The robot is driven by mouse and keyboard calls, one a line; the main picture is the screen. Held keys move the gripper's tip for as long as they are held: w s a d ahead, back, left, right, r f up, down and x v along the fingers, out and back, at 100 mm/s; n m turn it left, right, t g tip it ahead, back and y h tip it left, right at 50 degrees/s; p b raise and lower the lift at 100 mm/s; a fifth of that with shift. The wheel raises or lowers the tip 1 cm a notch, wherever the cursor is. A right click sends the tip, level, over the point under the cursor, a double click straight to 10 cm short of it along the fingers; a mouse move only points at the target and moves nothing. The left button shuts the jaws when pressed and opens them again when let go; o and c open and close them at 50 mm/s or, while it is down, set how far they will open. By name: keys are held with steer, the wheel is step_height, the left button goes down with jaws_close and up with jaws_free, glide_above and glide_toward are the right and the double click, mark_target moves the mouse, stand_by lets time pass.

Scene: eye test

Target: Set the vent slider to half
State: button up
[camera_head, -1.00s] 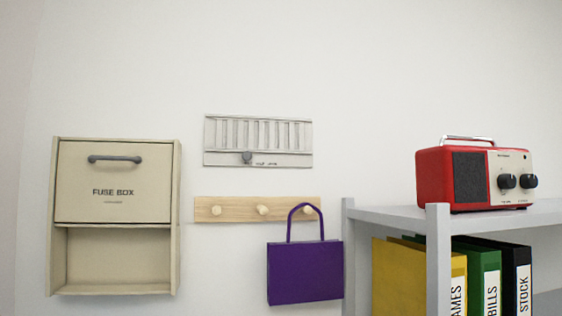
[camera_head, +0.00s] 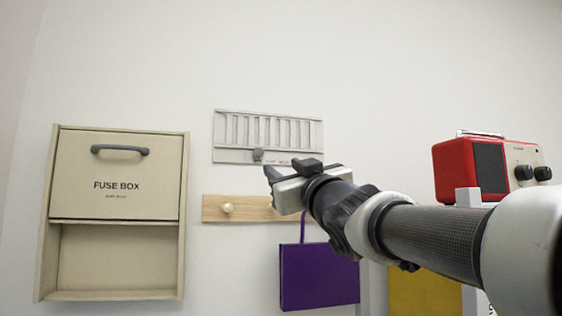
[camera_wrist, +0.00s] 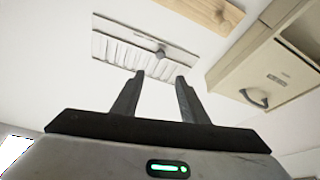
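The vent (camera_head: 300,132) is a pale grey slatted panel on the wall. Its dark grey slider knob (camera_head: 258,155) sits at the lower edge, a little left of the panel's middle, with small unreadable lettering to its right. My gripper (camera_head: 289,169) is just below and right of the knob in the head view, apparently in front of the wall. In the wrist view my gripper (camera_wrist: 160,77) is open with nothing between its fingers. The vent (camera_wrist: 112,48) and the knob (camera_wrist: 160,52) show beyond the fingertips, apart from them.
A beige fuse box (camera_head: 118,180) hangs at left. Below the vent, a wooden peg rail (camera_head: 243,207) holds a purple bag (camera_head: 318,278), partly behind my arm. A red radio (camera_head: 455,170) stands at right above a yellow binder (camera_head: 420,290). The wall above the vent is bare.

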mark_target(259, 152)
steer(key=p+x, duration=0.5)
steer(key=x, duration=1.2)
steer(key=shift+w+f, duration=0.1)
jaws_close()
